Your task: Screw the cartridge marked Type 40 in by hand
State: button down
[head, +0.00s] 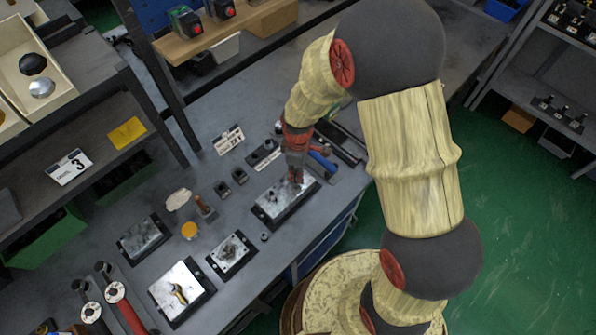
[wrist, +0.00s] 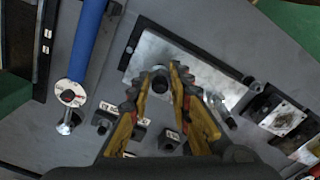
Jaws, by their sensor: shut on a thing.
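My gripper (head: 295,177) is over a dark-edged block with a bright metal top (head: 272,207), the one nearest the arm on the bench. In the wrist view, my gripper's yellow-lined fingers (wrist: 163,85) are closed on a small dark round-ended part (wrist: 159,71), seen against the bright metal top (wrist: 190,62). This seems to be the cartridge; most of it is hidden by the fingers. I cannot read a Type 40 mark on it. I cannot tell whether the part sits in a port of the block.
Small dark holders with white labels (wrist: 138,128) stand beside the block. Other metal-topped blocks (head: 145,238) (head: 232,254) (head: 181,291) lie to the left. A blue-handled tool (wrist: 88,45) lies close by. A sign (head: 229,139) stands behind. A yellow round lid (head: 189,230) lies mid-bench.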

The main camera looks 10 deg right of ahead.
jog(key=shift+f+b, duration=0.6)
jog(key=shift+f, duration=0.35)
jog(key=m, duration=0.5)
jog(key=shift+s, duration=0.1)
jog(key=m, duration=0.5)
jog(key=shift+a+m, duration=0.15)
jog(key=shift+m, duration=0.15)
jog(key=m, duration=1.1)
jog(key=shift+a, duration=0.15)
jog(key=c, duration=1.8)
grip_release()
